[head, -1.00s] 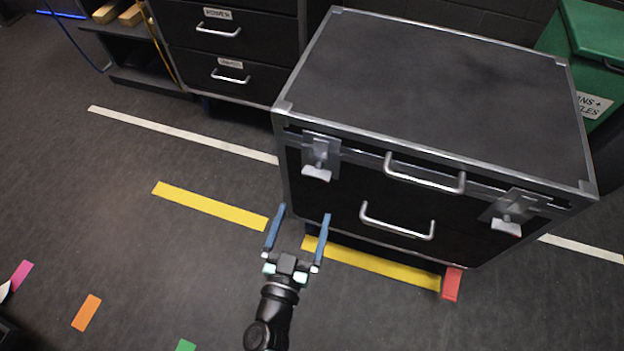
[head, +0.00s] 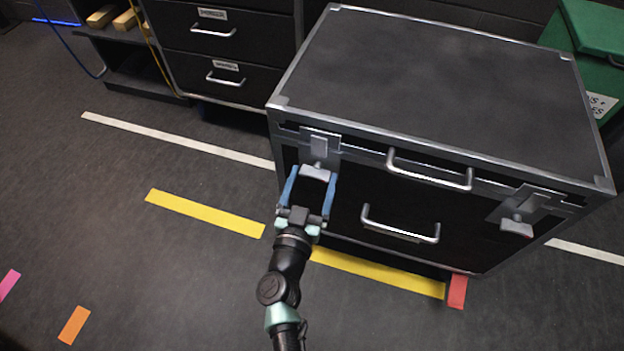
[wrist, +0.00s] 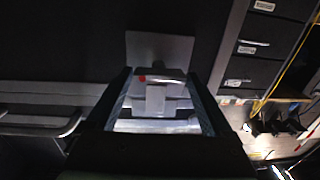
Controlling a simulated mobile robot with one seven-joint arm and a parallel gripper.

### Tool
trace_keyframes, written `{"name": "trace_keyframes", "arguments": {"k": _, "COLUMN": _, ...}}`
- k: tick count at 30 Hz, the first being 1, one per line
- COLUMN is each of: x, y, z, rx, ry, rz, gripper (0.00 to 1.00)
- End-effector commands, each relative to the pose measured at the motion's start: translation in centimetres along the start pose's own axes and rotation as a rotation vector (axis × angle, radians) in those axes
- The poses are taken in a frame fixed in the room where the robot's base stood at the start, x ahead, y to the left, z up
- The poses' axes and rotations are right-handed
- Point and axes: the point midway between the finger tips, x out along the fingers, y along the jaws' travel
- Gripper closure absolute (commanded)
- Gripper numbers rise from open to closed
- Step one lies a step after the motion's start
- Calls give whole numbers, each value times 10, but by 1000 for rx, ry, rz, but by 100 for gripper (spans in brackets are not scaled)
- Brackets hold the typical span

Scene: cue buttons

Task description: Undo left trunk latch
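The black trunk (head: 440,95) with metal edges stands on the floor, its front facing me. The left trunk latch (head: 316,172) is a silver plate with a T-shaped knob, high on the front at left. My gripper (head: 312,180) is open, its two blue fingers on either side of the latch knob. In the wrist view, the latch (wrist: 155,97) lies between the open fingers. I cannot tell whether the fingers touch it. The right trunk latch (head: 517,226) is in plain view at the front right.
Two silver handles, an upper (head: 430,172) and a lower (head: 400,226), sit right of my gripper. A black drawer cabinet (head: 230,55) stands behind at left, a green bin (head: 590,35) behind at right. The floor at left is clear apart from tape strips.

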Motion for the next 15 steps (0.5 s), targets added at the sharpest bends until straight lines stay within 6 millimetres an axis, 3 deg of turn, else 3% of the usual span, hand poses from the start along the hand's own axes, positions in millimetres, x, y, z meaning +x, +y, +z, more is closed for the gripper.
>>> {"name": "trace_keyframes", "arguments": {"k": 1, "x": 0, "y": 0, "z": 0, "rx": 0, "ry": 0, "rz": 0, "gripper": 25}}
{"name": "trace_keyframes", "arguments": {"k": 9, "x": 0, "y": 0, "z": 0, "rx": 0, "ry": 0, "rz": 0, "gripper": 74}}
{"name": "trace_keyframes", "arguments": {"k": 15, "x": 0, "y": 0, "z": 0, "rx": 11, "ry": 1, "rz": 0, "gripper": 75}}
